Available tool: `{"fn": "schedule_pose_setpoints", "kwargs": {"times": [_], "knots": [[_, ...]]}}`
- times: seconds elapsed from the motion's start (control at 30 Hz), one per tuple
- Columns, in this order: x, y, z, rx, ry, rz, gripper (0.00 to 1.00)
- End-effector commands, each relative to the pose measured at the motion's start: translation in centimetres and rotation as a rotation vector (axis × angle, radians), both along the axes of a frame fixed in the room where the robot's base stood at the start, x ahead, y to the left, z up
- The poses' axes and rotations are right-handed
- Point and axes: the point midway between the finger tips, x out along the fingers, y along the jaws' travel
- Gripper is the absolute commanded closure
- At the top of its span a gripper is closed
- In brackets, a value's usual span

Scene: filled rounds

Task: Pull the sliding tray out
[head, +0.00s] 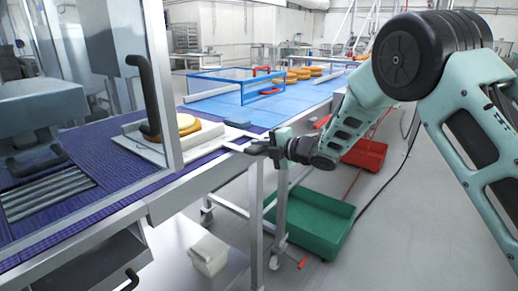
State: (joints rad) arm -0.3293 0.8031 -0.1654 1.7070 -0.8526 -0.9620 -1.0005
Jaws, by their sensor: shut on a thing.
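The sliding tray (148,151) is a flat white plate at the side of the purple belt machine. A round yellow cheese-like piece (188,124) lies on it, partly hidden by the clear guard's post. A pale frame part (238,133) reaches from the tray side toward the aisle. My gripper (262,147) is at the outer edge of the machine, right of the tray, with its dark fingers pointing left. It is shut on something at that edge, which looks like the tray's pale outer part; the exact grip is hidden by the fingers.
A clear guard with a black handle (146,95) stands left of the tray. A blue conveyor (265,107) with a blue-framed guard and several rounds runs behind. The aisle at right is partly free.

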Motion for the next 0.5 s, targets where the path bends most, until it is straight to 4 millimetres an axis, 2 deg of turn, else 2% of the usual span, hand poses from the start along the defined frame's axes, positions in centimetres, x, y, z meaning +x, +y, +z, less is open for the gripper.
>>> {"fn": "schedule_pose_setpoints", "kwargs": {"times": [0.13,0.17,0.2,0.23,0.5], "knots": [[0.38,-0.54,0.03,-0.002,-0.003,-0.013,1.0],[0.39,-0.56,0.04,-0.003,-0.003,-0.013,0.78],[0.39,-0.56,0.05,-0.003,-0.004,-0.013,0.67],[0.38,-0.54,0.06,-0.003,-0.004,-0.012,0.62],[0.22,-0.36,0.08,-0.001,-0.003,-0.009,0.62]]}}
